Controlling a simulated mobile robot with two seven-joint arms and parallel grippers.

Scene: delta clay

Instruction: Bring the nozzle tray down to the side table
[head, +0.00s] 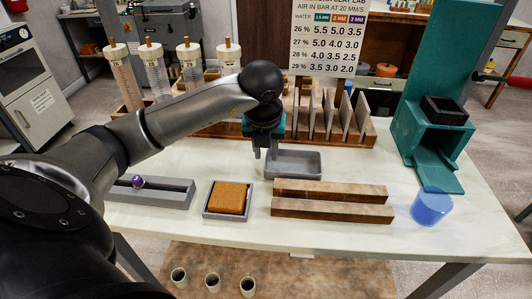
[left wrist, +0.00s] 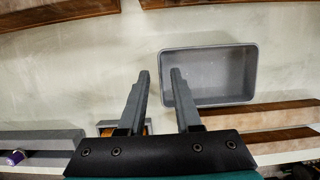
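An empty grey rectangular tray (head: 302,153) stands on the pale worktop behind two wooden bars; it also shows in the left wrist view (left wrist: 222,75). A long grey tray (head: 172,197) at the front left of the worktop holds a purple-topped piece (head: 138,182). I cannot tell for sure which of these is the nozzle tray. My left gripper (head: 264,151) points down at the left end of the empty tray. In the left wrist view its fingers (left wrist: 160,74) are apart with nothing between them, beside the tray's left wall. My right gripper is out of view.
A low brown surface (head: 320,283) with several small cups lies below the worktop's front edge. A sponge (head: 230,197) in a grey dish, wooden bars (head: 330,209), a blue translucent cup (head: 431,207) and a teal stand (head: 425,135) are on the worktop. Upright slabs stand behind the gripper.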

